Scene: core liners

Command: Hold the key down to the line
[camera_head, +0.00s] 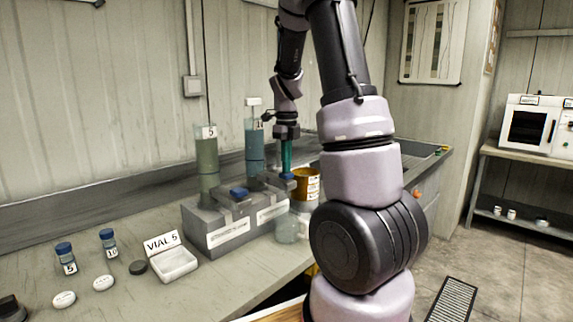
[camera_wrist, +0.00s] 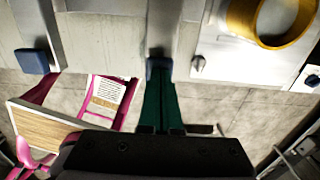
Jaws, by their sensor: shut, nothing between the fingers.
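A grey dispenser block (camera_head: 222,238) stands on the bench with two upright tubes, a green-filled one marked 5 (camera_head: 207,160) and a blue-green one (camera_head: 254,145). One blue key (camera_head: 238,193) is at the front left of the block; it also shows in the wrist view (camera_wrist: 32,61). My gripper (camera_head: 287,172) is shut and empty, its green fingers pointing down at the other blue key (camera_wrist: 158,64). The fingertips (camera_wrist: 160,78) appear at or touching this key; I cannot tell how far it is pressed. A clear vessel (camera_head: 287,228) stands by the block's right end. No line is readable.
Two blue-capped vials marked 5 (camera_head: 66,258) and 10 (camera_head: 108,243), white lids (camera_head: 64,299), a dark cap (camera_head: 138,267) and a white tray (camera_head: 178,264) with a VIAL 5 card (camera_head: 161,243) lie left. A yellow-rimmed container (camera_head: 306,184) stands close right of my gripper.

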